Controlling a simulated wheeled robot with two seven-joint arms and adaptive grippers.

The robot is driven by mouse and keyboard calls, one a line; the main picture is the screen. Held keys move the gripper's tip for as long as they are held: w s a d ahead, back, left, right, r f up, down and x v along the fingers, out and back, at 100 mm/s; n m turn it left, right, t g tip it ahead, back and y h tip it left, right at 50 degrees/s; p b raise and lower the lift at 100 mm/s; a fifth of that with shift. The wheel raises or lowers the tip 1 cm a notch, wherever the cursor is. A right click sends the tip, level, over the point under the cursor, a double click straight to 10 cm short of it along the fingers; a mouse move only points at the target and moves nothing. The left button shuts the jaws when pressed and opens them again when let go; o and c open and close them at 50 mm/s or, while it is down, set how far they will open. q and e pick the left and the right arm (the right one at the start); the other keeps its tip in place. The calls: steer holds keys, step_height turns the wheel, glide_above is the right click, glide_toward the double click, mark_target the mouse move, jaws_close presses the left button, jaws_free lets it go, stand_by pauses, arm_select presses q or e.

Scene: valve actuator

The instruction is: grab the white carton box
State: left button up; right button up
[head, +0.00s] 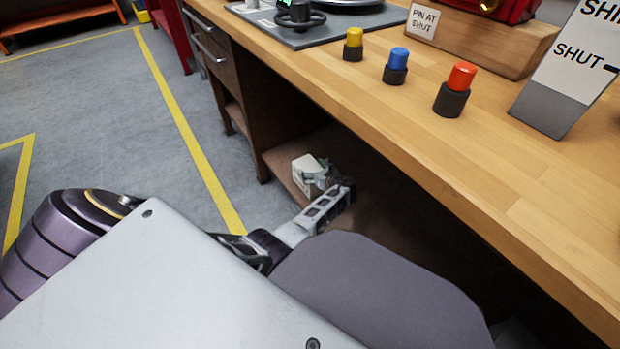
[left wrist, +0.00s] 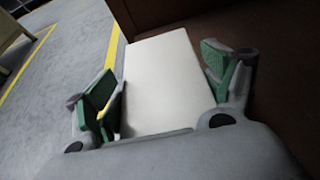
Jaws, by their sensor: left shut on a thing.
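The white carton box (head: 306,167) is on the low shelf under the workbench in the head view, partly hidden by my left gripper (head: 325,178). In the left wrist view the box (left wrist: 163,80) lies between the two green-padded fingers of my left gripper (left wrist: 165,95). The left gripper is shut on the box. A small gap seems to show beside the right finger in that view, but the contact points are not clear. My right gripper is not in view.
The wooden workbench (head: 400,130) overhangs the lower shelf (head: 285,178). Its drawers (head: 210,55) and a leg stand beyond the box. Yellow, blue and red capped knobs stand on top. Grey floor with yellow lines (head: 180,120) is clear to the left.

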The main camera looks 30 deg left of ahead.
arm_select(q)
steer(key=shift+s+a, duration=0.1)
stand_by(0.3)
steer(key=shift+r+p, duration=1.05)
steer(key=shift+r, duration=0.4)
step_height(320, 180, up, 6)
steer(key=p, duration=0.3)
steer(key=shift+f+p, duration=0.15)
steer(key=shift+p, duration=0.15)
steer(key=shift+r+p, duration=0.35)
steer(key=shift+r, duration=0.3)
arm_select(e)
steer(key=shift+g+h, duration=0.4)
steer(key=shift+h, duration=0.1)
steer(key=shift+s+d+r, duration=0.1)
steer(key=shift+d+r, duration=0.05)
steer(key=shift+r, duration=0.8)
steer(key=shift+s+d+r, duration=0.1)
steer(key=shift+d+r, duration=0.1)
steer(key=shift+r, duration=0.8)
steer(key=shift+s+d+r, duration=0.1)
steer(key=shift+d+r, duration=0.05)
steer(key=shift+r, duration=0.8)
arm_select(q)
steer(key=shift+c, duration=0.2)
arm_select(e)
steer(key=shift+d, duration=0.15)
